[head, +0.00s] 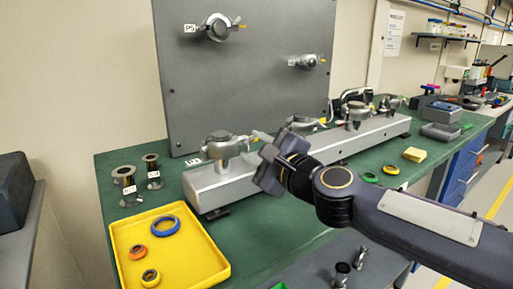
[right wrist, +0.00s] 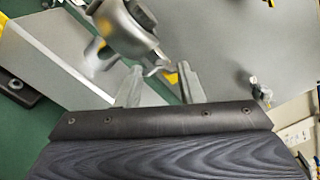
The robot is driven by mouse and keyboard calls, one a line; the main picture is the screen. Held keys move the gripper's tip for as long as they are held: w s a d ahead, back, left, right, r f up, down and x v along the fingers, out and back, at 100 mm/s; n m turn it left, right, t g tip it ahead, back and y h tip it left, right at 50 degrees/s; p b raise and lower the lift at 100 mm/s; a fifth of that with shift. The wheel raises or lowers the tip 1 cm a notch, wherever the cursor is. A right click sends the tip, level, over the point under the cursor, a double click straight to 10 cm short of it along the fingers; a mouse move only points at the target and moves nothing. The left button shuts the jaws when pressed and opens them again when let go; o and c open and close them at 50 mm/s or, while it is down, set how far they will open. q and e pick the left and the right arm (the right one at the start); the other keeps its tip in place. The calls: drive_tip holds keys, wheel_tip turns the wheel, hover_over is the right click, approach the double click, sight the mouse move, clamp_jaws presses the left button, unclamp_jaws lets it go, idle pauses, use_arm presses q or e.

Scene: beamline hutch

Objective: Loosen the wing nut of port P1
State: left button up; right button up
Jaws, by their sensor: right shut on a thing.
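The nearest port on the grey manifold (head: 216,190) carries a metal clamp (head: 219,148); a small white label (head: 193,159) beside it looks like P1 but is hard to read. My right gripper (head: 257,144) reaches the clamp's right side from the right. In the right wrist view its two fingertips (right wrist: 159,82) stand on either side of the clamp's small wing nut (right wrist: 160,69) and are shut on it. The clamp body (right wrist: 127,30) shows just beyond them. The gripper partly hides the nut in the head view. My left gripper is not in view.
A yellow tray (head: 205,274) with several rings stands at the front left, beside two metal flanged fittings (head: 126,182). More clamped ports (head: 356,112) line the manifold behind my gripper. A grey upright panel (head: 255,80) with two clamped ports stands behind.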

drive_tip(key=shift+n, duration=0.3)
drive_tip(key=shift+c, duration=0.3)
drive_tip(key=shift+n, duration=2.6)
drive_tip(key=o, duration=1)
